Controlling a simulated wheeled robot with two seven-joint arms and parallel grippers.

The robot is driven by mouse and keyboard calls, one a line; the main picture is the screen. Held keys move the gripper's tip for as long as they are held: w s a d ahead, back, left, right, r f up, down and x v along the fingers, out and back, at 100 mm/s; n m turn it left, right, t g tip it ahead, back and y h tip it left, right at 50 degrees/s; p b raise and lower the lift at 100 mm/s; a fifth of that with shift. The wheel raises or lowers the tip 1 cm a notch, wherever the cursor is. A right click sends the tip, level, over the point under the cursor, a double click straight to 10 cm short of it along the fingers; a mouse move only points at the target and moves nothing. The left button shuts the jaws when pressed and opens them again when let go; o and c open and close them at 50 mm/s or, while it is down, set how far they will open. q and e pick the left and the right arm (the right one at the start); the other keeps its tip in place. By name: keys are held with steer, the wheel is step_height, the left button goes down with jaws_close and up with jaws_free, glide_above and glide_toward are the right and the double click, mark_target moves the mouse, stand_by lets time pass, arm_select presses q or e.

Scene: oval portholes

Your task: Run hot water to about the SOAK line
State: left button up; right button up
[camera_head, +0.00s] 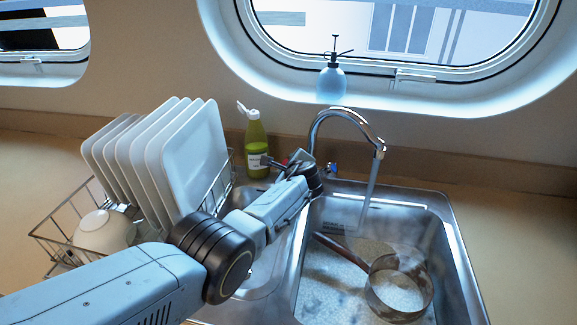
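The chrome faucet (345,113) arches over the right basin of the steel sink (453,240), and a stream of water (368,190) falls from its spout. A round pan (398,287) with a brown handle lies in that basin, in what looks like shallow cloudy water (335,285). A small grey panel (342,214) shows on the basin's back wall; no SOAK marking is readable. A red-marked tap handle (284,162) and a blue-marked one (332,169) flank the faucet's base. My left gripper (283,163) is at the red one; contact and finger opening are unclear. My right gripper is out of view.
A wire rack (62,226) with several white plates (192,155) and a bowl (104,231) stands left of the sink. A green bottle (257,147) stands behind my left wrist. A blue spray bottle (332,83) sits by the porthole. Counter right of the sink is clear.

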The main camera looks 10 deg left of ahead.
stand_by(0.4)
arm_select(q)
steer(key=o, duration=1)
steer(key=shift+c, duration=0.2)
steer(key=shift+s+d+r+p, duration=0.15)
steer(key=shift+s+r+p, duration=0.15)
steer(key=shift+p, duration=0.4)
steer(key=p+v, duration=0.7)
steer(key=v, duration=0.5)
steer(key=shift+s, duration=0.25)
steer(key=shift+d, duration=0.1)
